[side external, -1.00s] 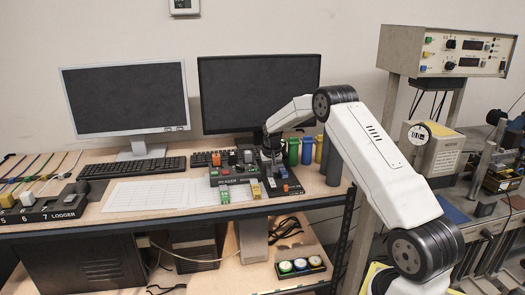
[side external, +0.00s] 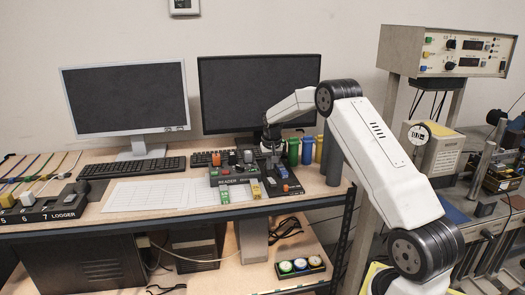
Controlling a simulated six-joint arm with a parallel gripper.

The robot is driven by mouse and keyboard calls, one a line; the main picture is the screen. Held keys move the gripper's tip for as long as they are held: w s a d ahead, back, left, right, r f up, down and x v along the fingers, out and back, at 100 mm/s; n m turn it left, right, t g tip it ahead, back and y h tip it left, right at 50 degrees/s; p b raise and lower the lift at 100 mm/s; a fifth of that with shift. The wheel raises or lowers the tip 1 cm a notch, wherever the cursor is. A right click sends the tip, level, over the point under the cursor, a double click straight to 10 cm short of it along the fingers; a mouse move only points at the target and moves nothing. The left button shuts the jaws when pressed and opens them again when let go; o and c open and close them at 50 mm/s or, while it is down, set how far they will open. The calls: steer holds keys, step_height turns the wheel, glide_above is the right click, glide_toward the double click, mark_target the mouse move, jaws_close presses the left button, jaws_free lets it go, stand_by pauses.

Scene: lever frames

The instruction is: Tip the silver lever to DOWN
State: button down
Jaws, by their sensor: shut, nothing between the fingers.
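A dark control box (side external: 225,182) with pale lettering on its front, which seems to say READER, stands near the table's front edge. Small coloured blocks and knobs sit on it. My gripper (side external: 271,160) points down over the right part of this box, shut and with nothing held. I cannot make out the silver lever: it is too small to tell or hidden by my gripper and wrist. Whether my fingertips touch anything on the box cannot be told.
Two monitors (side external: 258,92) and keyboards are behind. White paper sheets (side external: 150,192) lie left. A LOGGER box (side external: 45,208) is at far left.

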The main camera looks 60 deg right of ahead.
mark_target(269, 180)
steer(key=shift+r, duration=1.75)
steer(key=shift+a+r, duration=0.1)
steer(key=shift+a, duration=0.35)
steer(key=s+a+n, duration=0.2)
steer(key=s+a, duration=0.1)
steer(key=a, duration=0.8)
steer(key=s+a+n, duration=0.3)
steer(key=a, duration=0.7)
steer(key=s+a+f+n+t+y, duration=0.1)
steer(key=s+a+n, duration=0.3)
steer(key=s+a, duration=0.8)
steer(key=s+f, duration=0.1)
steer(key=s, duration=0.2)
steer(key=shift+s+a, duration=0.3)
